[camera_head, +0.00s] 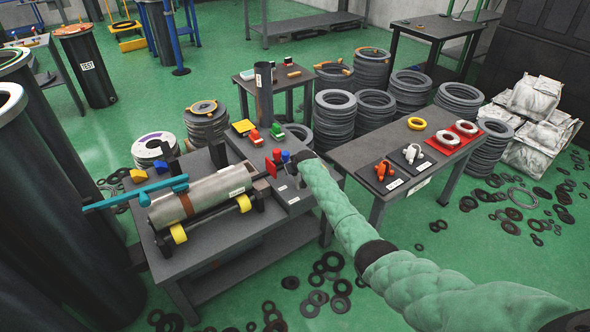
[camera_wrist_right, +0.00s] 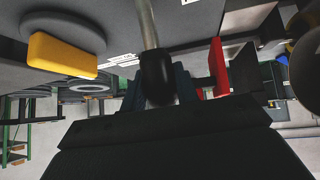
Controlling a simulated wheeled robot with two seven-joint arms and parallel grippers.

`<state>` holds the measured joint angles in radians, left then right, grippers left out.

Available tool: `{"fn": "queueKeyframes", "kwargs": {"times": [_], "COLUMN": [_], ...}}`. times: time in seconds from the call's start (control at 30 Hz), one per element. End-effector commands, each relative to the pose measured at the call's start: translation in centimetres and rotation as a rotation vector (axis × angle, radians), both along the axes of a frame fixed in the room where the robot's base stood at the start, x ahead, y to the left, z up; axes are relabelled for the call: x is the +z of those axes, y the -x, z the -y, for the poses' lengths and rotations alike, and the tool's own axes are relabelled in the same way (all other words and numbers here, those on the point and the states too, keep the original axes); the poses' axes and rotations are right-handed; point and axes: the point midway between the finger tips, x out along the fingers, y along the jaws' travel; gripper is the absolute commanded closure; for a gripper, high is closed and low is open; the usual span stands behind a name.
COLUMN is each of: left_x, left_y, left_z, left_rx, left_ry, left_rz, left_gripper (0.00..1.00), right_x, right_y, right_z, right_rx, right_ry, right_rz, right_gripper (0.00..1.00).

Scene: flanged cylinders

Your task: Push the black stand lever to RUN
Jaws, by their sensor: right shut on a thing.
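The black stand lever (camera_wrist_right: 157,72) shows in the right wrist view as a round black knob on a bare metal rod. My right gripper (camera_wrist_right: 160,90) is shut on the knob, with a dark finger at each side of it. In the head view, my right arm reaches in from the right in a green sleeve, and the gripper (camera_head: 305,158) is over the right end of the stand. The lever is mostly hidden there. White labels (camera_wrist_right: 122,60) lie beside the rod, but I cannot read RUN on them. My left gripper is not in view.
A grey cylinder (camera_head: 205,198) lies on yellow-ended rollers, with a teal bar (camera_head: 135,193) at its left. A red plate (camera_wrist_right: 218,66) is close beside the gripper. A side table (camera_head: 345,152) holds orange, white and yellow parts. Loose rings lie on the floor.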

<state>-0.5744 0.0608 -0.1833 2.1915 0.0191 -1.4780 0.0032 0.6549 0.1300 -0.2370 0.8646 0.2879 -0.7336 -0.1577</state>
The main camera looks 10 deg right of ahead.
Motion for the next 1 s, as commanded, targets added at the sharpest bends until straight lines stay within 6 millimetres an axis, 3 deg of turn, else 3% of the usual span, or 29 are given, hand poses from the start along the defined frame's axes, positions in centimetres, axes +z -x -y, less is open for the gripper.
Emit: {"fn": "queueKeyframes", "kwargs": {"times": [0.7, 0.73, 0.83, 1.0], "left_x": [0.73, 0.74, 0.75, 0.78], "left_y": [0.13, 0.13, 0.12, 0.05], "left_z": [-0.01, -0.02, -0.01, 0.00], "left_rx": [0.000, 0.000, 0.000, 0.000], "left_ry": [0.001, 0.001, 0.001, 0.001], "left_rz": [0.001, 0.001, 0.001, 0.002], "left_gripper": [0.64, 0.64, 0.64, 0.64], "right_x": [-0.17, -0.17, -0.19, -0.25], "right_y": [-0.75, -0.76, -0.75, -0.71], "right_z": [-0.21, -0.22, -0.21, -0.22], "right_rx": [0.000, 0.000, 0.000, 0.000], "right_ry": [0.023, 0.023, 0.022, 0.022], "right_rz": [-0.060, -0.060, -0.060, -0.060], "right_gripper": [1.00, 0.68, 0.48, 0.48]}}
